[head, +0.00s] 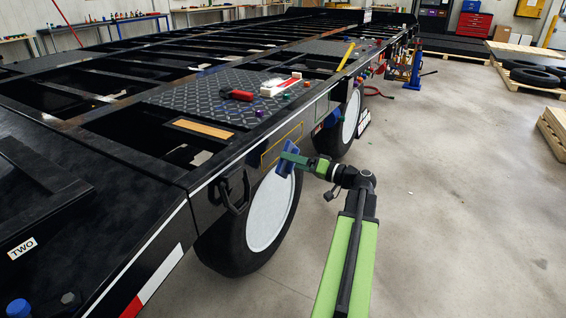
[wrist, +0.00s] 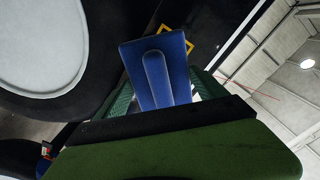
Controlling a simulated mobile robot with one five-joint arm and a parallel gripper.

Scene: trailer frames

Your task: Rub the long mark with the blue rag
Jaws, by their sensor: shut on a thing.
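My gripper (head: 294,158) is shut on the blue rag (head: 287,153), in front of the trailer's black side rail above the near wheel. In the wrist view the rag (wrist: 174,62) looks like a flat blue piece with a raised ridge, held between the fingers of my gripper (wrist: 158,98). A yellow outline (head: 267,158) on the side rail is just behind the rag and partly covered by it; it also shows in the wrist view (wrist: 190,38). I cannot make out the long mark for sure. I cannot tell whether the rag touches the rail.
The near wheel (head: 271,212) with its pale cover is below my gripper, and a second wheel (head: 349,118) is beyond. A black hook (head: 235,190) juts from the rail. Small items, including a red one (head: 238,95), lie on the tread plate (head: 205,92).

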